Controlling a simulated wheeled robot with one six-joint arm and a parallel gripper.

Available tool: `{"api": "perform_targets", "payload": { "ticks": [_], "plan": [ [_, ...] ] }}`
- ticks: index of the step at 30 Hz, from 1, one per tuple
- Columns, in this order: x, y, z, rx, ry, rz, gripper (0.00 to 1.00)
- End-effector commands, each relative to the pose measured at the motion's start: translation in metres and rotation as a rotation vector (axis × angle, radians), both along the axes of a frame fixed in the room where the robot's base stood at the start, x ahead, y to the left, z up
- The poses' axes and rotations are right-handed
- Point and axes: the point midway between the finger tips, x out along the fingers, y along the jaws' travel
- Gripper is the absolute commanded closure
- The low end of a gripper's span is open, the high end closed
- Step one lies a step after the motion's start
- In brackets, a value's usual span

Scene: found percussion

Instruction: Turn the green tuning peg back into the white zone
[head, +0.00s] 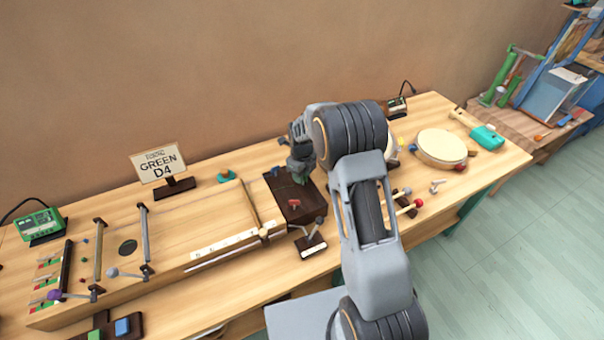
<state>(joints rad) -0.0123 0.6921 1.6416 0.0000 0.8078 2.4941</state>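A dark peg block (273,187) sits on the workbench at the right end of the long wooden instrument. A red peg (294,204) stands on its front part. A small green part (301,180), perhaps the green tuning peg, shows just under my gripper (299,172) at the back of the block. My gripper points down over it, and its fingers are too small and hidden to tell whether they are open or shut on it. No white zone around the green peg can be made out.
A sign reading "GREEN D4" (158,162) stands at the back. A green tuner box (40,225) is at far left. A small dark stand (311,245) is in front of the block. A round drum (441,147) and mallets lie to the right. My arm hides the bench's middle right.

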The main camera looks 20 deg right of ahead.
Motion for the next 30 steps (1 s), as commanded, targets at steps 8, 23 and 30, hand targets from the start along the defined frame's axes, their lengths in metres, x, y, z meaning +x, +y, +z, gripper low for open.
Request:
{"api": "perform_targets", "payload": {
  "ticks": [8, 23, 30],
  "plan": [
    [-0.0001, 0.0, -0.0019, 0.0, 0.0, 0.0, 0.68],
    [0.0, 0.0, -0.0015, 0.0, 0.0, 0.0, 1.0],
    [0.0, 0.0, -0.0018, 0.0, 0.0, 0.011, 1.0]
  ]
}}
